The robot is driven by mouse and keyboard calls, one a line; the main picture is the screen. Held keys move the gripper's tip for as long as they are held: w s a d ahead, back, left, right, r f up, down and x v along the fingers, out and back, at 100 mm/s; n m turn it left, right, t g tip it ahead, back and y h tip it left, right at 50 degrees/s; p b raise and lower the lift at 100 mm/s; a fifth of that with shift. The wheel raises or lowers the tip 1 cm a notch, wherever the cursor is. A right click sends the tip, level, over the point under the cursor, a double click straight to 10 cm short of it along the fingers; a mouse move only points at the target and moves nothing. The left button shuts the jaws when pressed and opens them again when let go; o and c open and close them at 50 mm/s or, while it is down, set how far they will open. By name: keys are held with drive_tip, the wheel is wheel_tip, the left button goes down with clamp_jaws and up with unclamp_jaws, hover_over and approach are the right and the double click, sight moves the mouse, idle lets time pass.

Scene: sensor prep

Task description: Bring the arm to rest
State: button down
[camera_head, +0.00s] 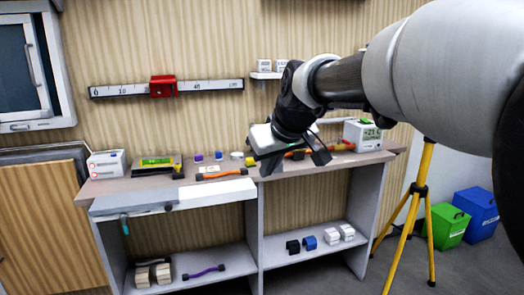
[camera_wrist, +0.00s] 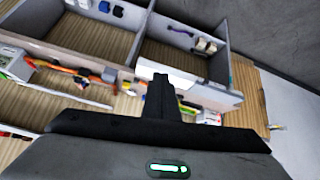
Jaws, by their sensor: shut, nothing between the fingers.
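My arm reaches in from the right in the head view, bent at the wrist. My gripper (camera_head: 273,163) hangs in front of the workbench (camera_head: 140,184), around the height of its top. In the wrist view my gripper (camera_wrist: 161,82) shows its fingers together as one dark block, with nothing held. The head view does not show whether the gripper touches the bench; part of the bench top is hidden behind it.
The bench top holds a white box (camera_head: 107,163), a level (camera_head: 157,164), an orange-ended cable (camera_head: 222,175) and a meter (camera_head: 363,134). A yellow tripod (camera_head: 411,215) stands right of the bench, near green (camera_head: 447,227) and blue (camera_head: 477,212) bins. A ruler rail (camera_head: 210,86) is on the wall.

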drive_tip(key=s+d+f+m+g+h, duration=0.1)
drive_tip(key=s+d+f+m, duration=0.2)
drive_tip(key=s, duration=0.6)
drive_tip(key=s+d+f+m+h, duration=0.1)
drive_tip(key=s+d+f, duration=0.3)
drive_tip(key=s, duration=0.5)
drive_tip(key=s+d+f+m+g+h, duration=0.1)
drive_tip(key=s+d+f+m, duration=0.15)
drive_tip(key=s+d, duration=0.5)
wheel_tip(320, 180, up, 27)
drive_tip(key=s+a+p, duration=0.1)
drive_tip(key=a+p, duration=0.1)
drive_tip(key=p, duration=2.6)
drive_tip(key=shift+n, duration=0.35)
